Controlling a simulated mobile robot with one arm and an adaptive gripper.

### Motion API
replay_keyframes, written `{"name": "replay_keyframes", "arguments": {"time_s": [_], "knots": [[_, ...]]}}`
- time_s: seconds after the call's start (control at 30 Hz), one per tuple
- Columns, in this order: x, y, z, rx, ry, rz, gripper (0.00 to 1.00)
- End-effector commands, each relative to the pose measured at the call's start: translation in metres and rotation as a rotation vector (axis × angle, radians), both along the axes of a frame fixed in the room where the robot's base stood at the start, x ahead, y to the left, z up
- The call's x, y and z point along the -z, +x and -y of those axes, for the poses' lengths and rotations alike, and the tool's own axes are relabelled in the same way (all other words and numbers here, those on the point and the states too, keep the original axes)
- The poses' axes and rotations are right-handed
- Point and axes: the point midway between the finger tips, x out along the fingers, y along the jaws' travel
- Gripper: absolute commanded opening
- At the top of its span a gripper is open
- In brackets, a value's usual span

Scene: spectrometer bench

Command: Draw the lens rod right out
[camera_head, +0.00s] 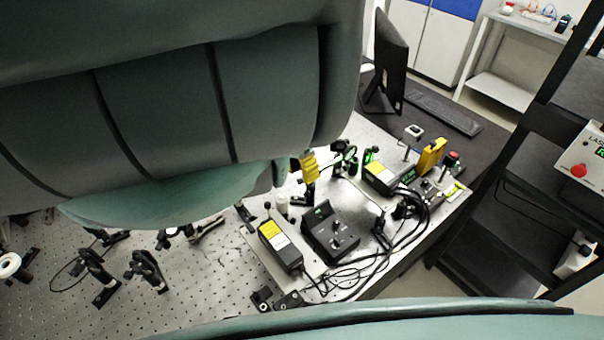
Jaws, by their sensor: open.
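A round lens-like mount (348,155) with a dark ring and a greenish face stands on the optical bench (215,275), right of my arm. I cannot tell for sure whether it sits on the lens rod; its post is small and partly hidden among other parts. A yellow marked block (309,166) on a dark post stands just left of it, close to the edge of my arm in the picture. My large teal and grey arm fills the upper left and covers much of the bench. My gripper does not show.
A black control box (330,236), a yellow-labelled box (280,245) and loose black cables crowd the bench's right part. Several posts and mounts (147,270) stand at lower left. A monitor (386,65) stands behind; a black rack (520,200) stands right.

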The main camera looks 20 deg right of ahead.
Motion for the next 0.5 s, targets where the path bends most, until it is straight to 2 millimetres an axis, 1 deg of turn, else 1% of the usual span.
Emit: {"name": "replay_keyframes", "arguments": {"time_s": [0.1, 0.2, 0.5], "knots": [[0.009, -0.002, 0.001, 0.001, -0.001, 0.0, 0.42], [0.013, -0.002, 0.0, -0.001, 0.002, 0.001, 0.42], [0.016, -0.002, 0.0, -0.002, 0.003, 0.003, 0.42]]}}
